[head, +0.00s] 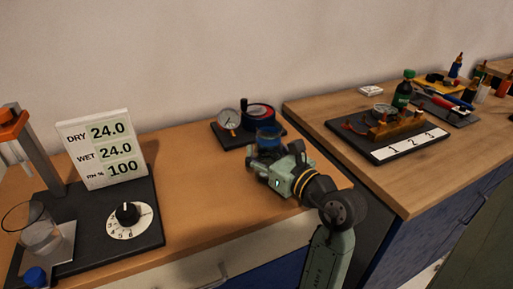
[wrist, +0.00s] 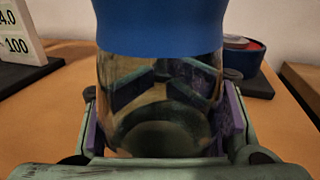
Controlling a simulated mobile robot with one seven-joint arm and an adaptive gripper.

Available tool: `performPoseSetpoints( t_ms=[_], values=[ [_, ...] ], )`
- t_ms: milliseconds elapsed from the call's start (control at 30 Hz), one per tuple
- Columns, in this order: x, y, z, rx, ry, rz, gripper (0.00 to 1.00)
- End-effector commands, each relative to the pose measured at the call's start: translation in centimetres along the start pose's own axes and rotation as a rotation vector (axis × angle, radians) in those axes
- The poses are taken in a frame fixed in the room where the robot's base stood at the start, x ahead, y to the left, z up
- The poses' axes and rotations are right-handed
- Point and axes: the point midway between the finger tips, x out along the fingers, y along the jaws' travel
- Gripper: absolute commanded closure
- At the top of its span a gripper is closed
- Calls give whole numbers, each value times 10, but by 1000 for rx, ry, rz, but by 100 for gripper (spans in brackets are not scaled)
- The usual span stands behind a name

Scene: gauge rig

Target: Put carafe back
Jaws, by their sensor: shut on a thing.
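The carafe is a clear glass vessel with a wide blue collar. It fills the middle of the wrist view (wrist: 160,85); in the head view its blue top (head: 268,133) shows just beyond my gripper. My gripper (head: 262,158) is shut on the glass body, with a purple-padded finger on each side in the wrist view (wrist: 163,130). The carafe looks upright. My gripper hides its lower part in the head view, and I cannot tell whether its base touches the wooden bench (head: 190,150).
A dark base with a pressure gauge (head: 228,120) and a red-and-blue round pot (head: 259,116) stands just behind the carafe. A readout panel (head: 102,148), a dial (head: 127,215) and a glass beaker (head: 42,238) are left. A numbered rig (head: 390,130) stands on the right bench.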

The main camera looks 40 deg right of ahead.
Motion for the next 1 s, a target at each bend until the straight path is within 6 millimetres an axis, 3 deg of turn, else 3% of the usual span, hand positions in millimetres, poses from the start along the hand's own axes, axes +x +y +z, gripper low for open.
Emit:
performPoseSetpoints(
  t_ms=[67, 100, 567, 1000],
  values=[
    [0, 0, -4, -1, -1, 0, 100],
    [0, 0, -3, 0, 0, 0, 60],
    [0, 0, -3, 0, 1, 0, 29],
    [0, 0, 3, 0, 0, 0, 29]
  ],
)
